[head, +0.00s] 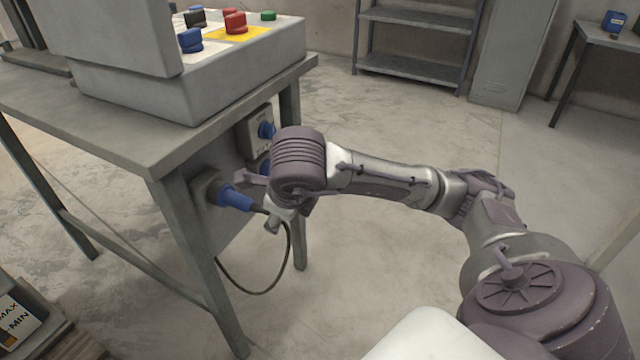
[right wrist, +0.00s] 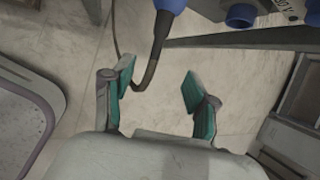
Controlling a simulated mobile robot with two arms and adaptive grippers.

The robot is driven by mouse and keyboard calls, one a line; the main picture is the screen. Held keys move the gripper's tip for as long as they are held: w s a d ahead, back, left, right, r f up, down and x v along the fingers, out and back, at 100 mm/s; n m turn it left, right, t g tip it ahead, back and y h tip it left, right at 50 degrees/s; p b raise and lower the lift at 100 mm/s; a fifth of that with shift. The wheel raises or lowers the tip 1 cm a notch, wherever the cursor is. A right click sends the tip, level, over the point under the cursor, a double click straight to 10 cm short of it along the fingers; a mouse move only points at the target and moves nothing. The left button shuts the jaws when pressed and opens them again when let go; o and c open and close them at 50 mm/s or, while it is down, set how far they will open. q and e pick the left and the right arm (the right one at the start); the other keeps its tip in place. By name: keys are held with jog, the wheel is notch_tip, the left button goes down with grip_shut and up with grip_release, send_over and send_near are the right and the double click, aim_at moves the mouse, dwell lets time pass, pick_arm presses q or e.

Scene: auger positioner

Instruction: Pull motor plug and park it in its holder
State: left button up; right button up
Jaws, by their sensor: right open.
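The blue motor plug (head: 235,198) sits in a grey socket housing (head: 206,189) on the panel under the table. Its black cable (head: 285,262) hangs down in a loop. My right gripper (head: 268,203) is beside the plug's cable end, its fingers partly hidden by my wrist. In the right wrist view the gripper (right wrist: 158,72) is open with green-padded fingers; the plug (right wrist: 166,8) is ahead of them and its cable runs down between them, apparently ungripped. Which blue fitting is the holder I cannot tell. My left gripper is not in view.
A grey box (head: 258,131) with blue fittings (head: 266,130) is on the panel behind the plug. A table leg (head: 205,270) stands close to the plug. A control box (head: 190,90) with coloured buttons rests on the tabletop. The floor right of the table is free.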

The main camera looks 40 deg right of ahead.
jog(key=w+d+f+b, duration=0.2)
jog(key=d+f, duration=0.1)
jog(key=d, duration=0.4)
jog(key=w+d+f+b, duration=0.2)
jog(key=w+d+b, duration=0.1)
jog(key=d, duration=0.4)
jog(key=shift+w+d+f, duration=0.25)
jog(key=shift+w+f, duration=0.05)
jog(key=shift+f, duration=0.1)
